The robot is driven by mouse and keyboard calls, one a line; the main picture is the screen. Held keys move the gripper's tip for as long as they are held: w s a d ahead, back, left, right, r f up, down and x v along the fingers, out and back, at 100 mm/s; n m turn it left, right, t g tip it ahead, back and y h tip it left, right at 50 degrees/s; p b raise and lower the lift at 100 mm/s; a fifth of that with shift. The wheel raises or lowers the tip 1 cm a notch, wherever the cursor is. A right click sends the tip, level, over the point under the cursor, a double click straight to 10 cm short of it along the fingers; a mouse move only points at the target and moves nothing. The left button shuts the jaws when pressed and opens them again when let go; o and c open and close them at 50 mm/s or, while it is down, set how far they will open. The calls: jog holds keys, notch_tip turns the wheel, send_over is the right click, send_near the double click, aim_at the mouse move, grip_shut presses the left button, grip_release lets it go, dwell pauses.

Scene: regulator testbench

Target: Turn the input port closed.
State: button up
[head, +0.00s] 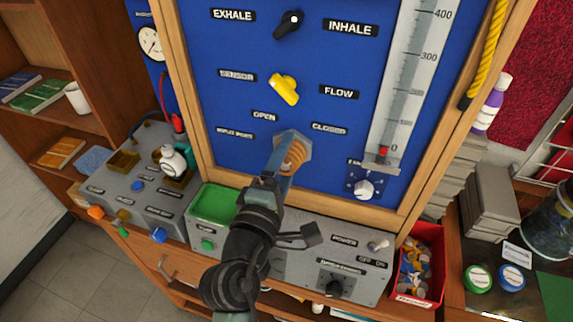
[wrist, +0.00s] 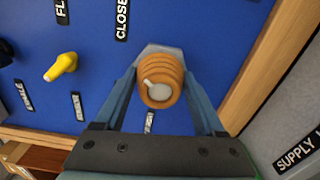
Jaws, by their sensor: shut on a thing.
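The input port is an orange ribbed knob (head: 296,153) on a pale hexagonal base, low on the blue panel between the OPEN label (head: 264,116) and the CLOSED label (head: 329,128). In the wrist view the knob (wrist: 161,80) faces me, with a pale round centre and a small pale tab pointing to the upper left. My gripper (head: 284,162) is at the knob. In the wrist view my gripper (wrist: 161,88) has one finger on each side of it and is shut on it. In the head view my gripper hides part of the knob.
A yellow valve handle (head: 284,89) and a black knob (head: 289,24) are above on the panel. A gauge tube (head: 403,80) and a small dial (head: 363,188) are to the right. Below are a green tray (head: 213,204) and a red bin (head: 420,262).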

jog(key=shift+f+m+b, duration=0.1)
jog(key=shift+m+b, duration=0.2)
jog(key=shift+m, duration=0.2)
jog(key=o, duration=1.3)
jog(key=shift+o, duration=0.2)
jog(key=shift+s, duration=0.1)
jog(key=b+v, duration=0.3)
jog(key=v, duration=1)
jog(key=shift+r, duration=0.25)
